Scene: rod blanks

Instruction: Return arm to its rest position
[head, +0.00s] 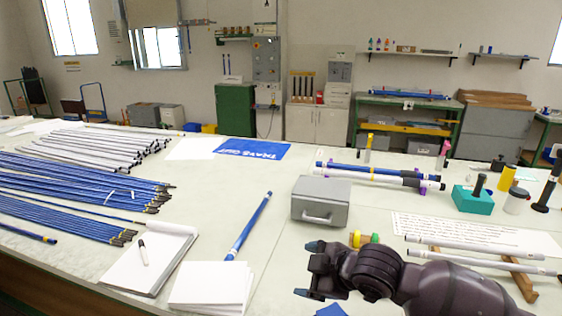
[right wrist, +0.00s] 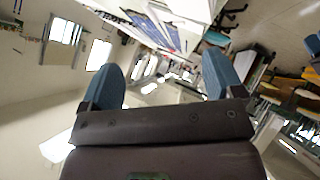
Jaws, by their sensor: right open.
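My right arm comes into the head view from the lower right. My right gripper (head: 306,270) is above the front of the table, just in front of the grey metal box (head: 320,204). In the right wrist view its two blue fingertips (right wrist: 163,85) stand wide apart with nothing between them. My left gripper does not show in either view. A blue rod (head: 249,225) lies alone on the table, left of the grey box and apart from my right gripper.
Blue rods (head: 75,185) and white rods (head: 100,146) lie in bundles at the left. A notebook (head: 150,262) and white paper stack (head: 212,286) lie near the front edge. White rods on a wooden stand (head: 522,284), a teal block (head: 473,199) and a rack of rods (head: 380,174) are at the right.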

